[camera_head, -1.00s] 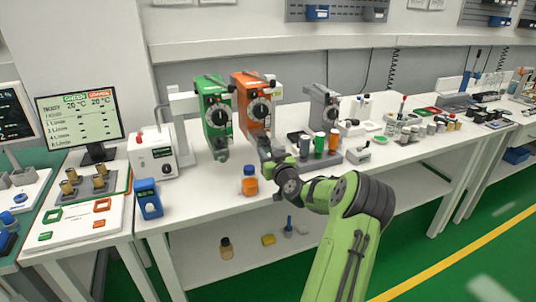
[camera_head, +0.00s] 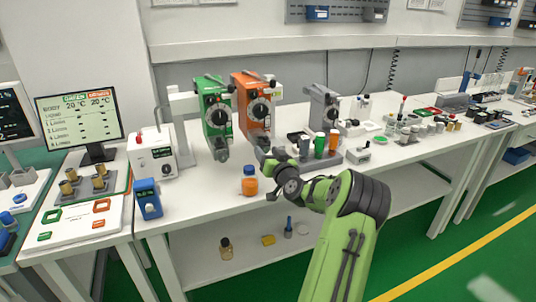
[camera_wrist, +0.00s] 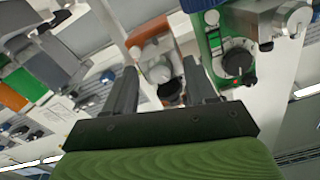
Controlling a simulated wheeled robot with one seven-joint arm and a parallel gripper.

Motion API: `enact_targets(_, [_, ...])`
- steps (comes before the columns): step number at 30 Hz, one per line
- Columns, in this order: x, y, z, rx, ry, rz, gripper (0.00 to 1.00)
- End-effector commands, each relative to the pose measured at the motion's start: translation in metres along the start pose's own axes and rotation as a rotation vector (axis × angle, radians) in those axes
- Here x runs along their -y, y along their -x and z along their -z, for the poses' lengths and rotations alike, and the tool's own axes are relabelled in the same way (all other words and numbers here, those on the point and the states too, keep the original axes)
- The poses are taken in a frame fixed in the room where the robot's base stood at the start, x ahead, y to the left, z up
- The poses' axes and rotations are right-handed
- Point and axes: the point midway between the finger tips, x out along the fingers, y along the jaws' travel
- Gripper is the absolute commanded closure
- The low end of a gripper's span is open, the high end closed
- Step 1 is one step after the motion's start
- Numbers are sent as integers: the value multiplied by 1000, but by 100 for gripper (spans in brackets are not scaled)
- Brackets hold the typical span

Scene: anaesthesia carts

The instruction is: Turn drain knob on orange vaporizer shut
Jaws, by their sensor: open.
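The orange vaporizer (camera_head: 252,103) hangs on the stand in the middle of the bench, with a dial on its front. In the head view my gripper (camera_head: 265,157) is just below it, and its lower end is partly hidden by my gripper. In the wrist view the fingers of my gripper (camera_wrist: 160,85) are open and apart. A small fitting with an orange body (camera_wrist: 150,33), a pale round knob (camera_wrist: 159,71) and a dark lower part shows between and beyond the fingers. Nothing is visibly held, and I cannot tell whether the fingers touch it.
The green vaporizer (camera_head: 214,117) hangs close on the left and is at the right in the wrist view (camera_wrist: 233,60). An orange-filled bottle (camera_head: 249,183) stands below on the bench. A grey device (camera_head: 323,108) and a tray with coloured cylinders (camera_head: 320,146) stand to the right.

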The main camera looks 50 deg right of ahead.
Motion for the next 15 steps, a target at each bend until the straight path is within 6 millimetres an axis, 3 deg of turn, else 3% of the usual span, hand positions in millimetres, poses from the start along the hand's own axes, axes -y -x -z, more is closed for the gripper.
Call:
enact_targets(4, [0,3,0,1,0,0,44])
enact_targets(7, [-1,17,-1,3,2,-1,44])
enact_targets(15, [-2,92,-3,2,-1,-6,44])
